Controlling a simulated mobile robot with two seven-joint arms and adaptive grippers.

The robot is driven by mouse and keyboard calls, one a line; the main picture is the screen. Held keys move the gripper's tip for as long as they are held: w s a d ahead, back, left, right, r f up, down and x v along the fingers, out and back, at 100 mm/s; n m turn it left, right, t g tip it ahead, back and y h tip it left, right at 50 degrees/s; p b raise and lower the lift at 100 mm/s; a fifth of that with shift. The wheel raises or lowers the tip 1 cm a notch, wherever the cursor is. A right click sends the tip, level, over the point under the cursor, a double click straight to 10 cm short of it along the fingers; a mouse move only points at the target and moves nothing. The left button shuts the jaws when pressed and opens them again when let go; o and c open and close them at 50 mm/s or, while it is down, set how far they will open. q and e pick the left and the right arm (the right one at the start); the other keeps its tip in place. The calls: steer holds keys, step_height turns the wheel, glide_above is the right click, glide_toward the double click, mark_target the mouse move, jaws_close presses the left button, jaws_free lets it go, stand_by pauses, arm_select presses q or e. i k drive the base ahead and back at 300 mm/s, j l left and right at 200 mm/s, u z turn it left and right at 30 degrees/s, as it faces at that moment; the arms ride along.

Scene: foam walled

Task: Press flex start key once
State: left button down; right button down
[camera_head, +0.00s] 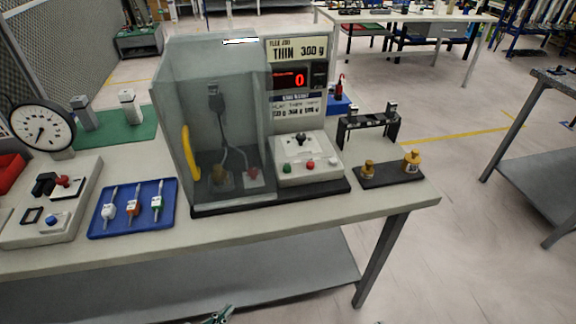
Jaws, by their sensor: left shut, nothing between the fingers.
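The flex tester stands on the near table, with a clear walled chamber (215,110) on its left and a sign (298,49) reading "THIN 300 g". Its display (299,79) shows a red 0. Below it, a pale sloped key panel (305,176) carries a green key (283,167), a red key (310,164) and a white key (333,161), with a small dark knob behind them. I cannot read which key is flex start. My left gripper (218,316) shows only as a tip at the bottom edge, shut and empty, well apart from the keys and in front of the table. My right gripper is out of view.
A yellow handle (188,152) is on the chamber's left side. A blue tray (133,209) with small samples, a dial gauge (42,128) and another button box (50,215) stand to the left. A dark stand with brass weights (391,172) is at the right.

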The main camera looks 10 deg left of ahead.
mark_target(287, 168)
steer(key=i+l+u, duration=0.2)
steer(key=l+u, duration=0.2)
steer(key=l, duration=0.95)
steer(key=l+u, duration=0.4)
steer(key=l, duration=1)
